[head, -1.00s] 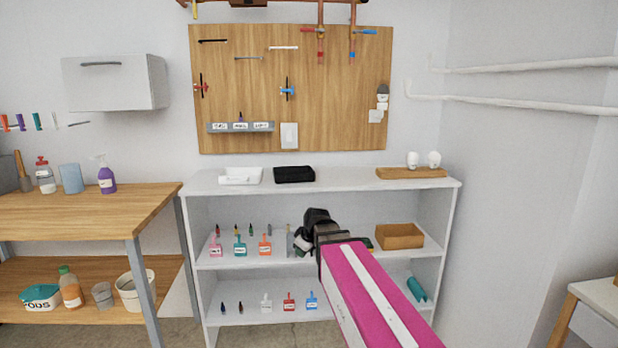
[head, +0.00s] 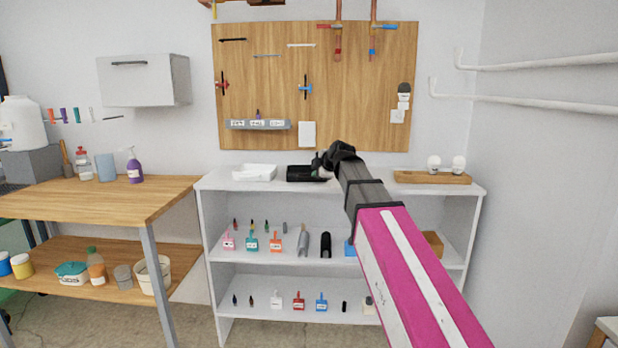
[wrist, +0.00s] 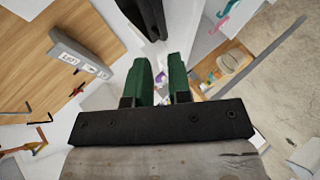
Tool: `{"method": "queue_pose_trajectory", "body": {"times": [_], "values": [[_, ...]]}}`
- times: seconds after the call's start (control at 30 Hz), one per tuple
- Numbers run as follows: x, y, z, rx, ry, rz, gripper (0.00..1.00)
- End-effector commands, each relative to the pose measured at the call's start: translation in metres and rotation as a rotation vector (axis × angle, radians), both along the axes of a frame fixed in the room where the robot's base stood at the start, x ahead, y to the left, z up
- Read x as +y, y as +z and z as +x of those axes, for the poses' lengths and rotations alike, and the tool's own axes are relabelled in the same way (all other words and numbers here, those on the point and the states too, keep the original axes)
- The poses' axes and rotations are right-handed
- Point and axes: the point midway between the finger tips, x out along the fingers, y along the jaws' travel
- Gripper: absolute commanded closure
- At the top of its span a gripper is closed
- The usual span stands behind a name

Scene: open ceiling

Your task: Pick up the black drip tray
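The black drip tray (head: 300,173) lies on the top of the white shelf unit (head: 228,183), just right of a white tray (head: 255,173). My gripper (head: 318,161) is at the tray's right end in the head view and hides part of it. In the wrist view, the two green fingers of my gripper (wrist: 160,62) stand apart with nothing between them. A black shape that looks like the drip tray (wrist: 146,16) is just beyond the fingertips. I cannot tell whether they touch it.
A wooden tray with white bulbs (head: 432,177) stands at the right end of the shelf top. A wooden pegboard (head: 350,100) with tools hangs behind. A wooden workbench (head: 100,200) stands at the left.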

Motion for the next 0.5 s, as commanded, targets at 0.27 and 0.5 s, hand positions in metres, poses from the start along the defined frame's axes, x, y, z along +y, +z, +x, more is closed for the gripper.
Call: {"method": "queue_pose_trajectory", "body": {"times": [0.27, 0.5], "values": [[0.016, -0.02, 0.028, 0.002, -0.002, 0.0, 0.81], [0.023, -0.031, 0.041, 0.004, -0.001, 0.0, 0.81]]}}
